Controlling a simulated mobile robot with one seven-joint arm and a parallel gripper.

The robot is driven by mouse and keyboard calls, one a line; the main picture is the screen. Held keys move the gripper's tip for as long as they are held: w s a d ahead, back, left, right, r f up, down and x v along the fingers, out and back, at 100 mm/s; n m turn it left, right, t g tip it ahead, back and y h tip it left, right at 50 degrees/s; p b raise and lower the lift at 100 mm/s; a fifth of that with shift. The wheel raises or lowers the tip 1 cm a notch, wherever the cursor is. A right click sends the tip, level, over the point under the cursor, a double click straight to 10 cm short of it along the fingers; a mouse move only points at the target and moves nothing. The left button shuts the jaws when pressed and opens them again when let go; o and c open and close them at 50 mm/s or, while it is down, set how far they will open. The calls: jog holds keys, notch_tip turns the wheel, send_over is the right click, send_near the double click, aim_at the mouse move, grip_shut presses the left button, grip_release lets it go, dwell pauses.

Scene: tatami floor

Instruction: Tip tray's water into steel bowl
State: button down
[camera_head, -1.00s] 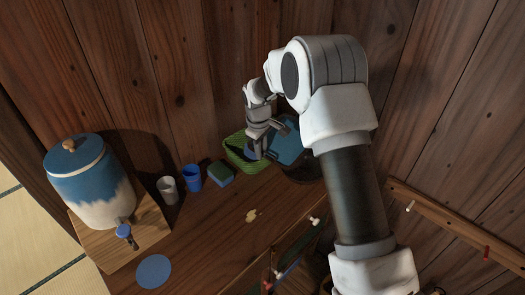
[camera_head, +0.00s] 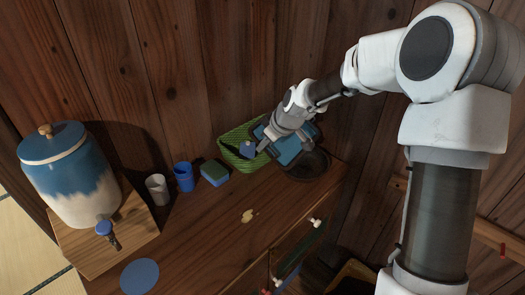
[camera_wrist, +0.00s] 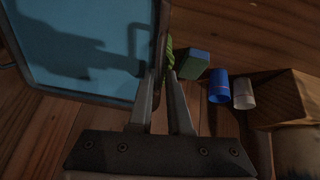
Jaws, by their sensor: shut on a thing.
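The tray (camera_head: 291,148) is a blue rectangle with a dark rim, beside the green basket. It fills the upper left of the wrist view (camera_wrist: 85,45), where its surface is blue with a shadow across it. My gripper (camera_head: 266,143) is shut on the tray's edge; its two fingers (camera_wrist: 165,75) meet at the rim in the wrist view. A dark round bowl (camera_head: 318,165), probably the steel bowl, stands at the right end of the wooden top, partly behind the tray. Whether water is in the tray or the bowl I cannot tell.
A green basket (camera_head: 232,139) is by the wall. A blue-and-green sponge (camera_head: 215,173), a blue cup (camera_head: 184,177) and a white cup (camera_head: 157,190) stand left of it. A large blue-and-white dispenser (camera_head: 72,180) is farther left. A blue disc (camera_head: 139,276) lies in front. The middle is mostly clear.

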jog(key=shift+s+d+r+t+y+b, duration=0.35)
jog(key=shift+d+t+y+b, duration=0.35)
jog(key=shift+b, duration=1.3)
jog(key=shift+s+d+r+t+y+b, duration=0.15)
jog(key=shift+s+d+t+y+b, duration=0.5)
jog(key=shift+b, duration=1.3)
jog(key=shift+w+a+r+y+b, duration=0.1)
jog(key=shift+r+y+b, duration=0.3)
jog(key=shift+y+b, duration=0.05)
jog(key=shift+r, duration=0.15)
jog(key=shift+a+r+h+p, duration=0.1)
jog(key=shift+h+p, duration=0.2)
jog(key=shift+p, duration=0.55)
jog(key=shift+g, duration=0.25)
jog(key=shift+r+p, duration=0.15)
jog(key=shift+p, duration=0.35)
jog(key=shift+r+g+h+p, duration=0.15)
jog(key=shift+g+h+p, duration=0.2)
jog(key=shift+p, duration=0.4)
jog(key=shift+r+h+p, duration=0.15)
jog(key=shift+h+p, duration=0.1)
jog(key=shift+p, duration=0.2)
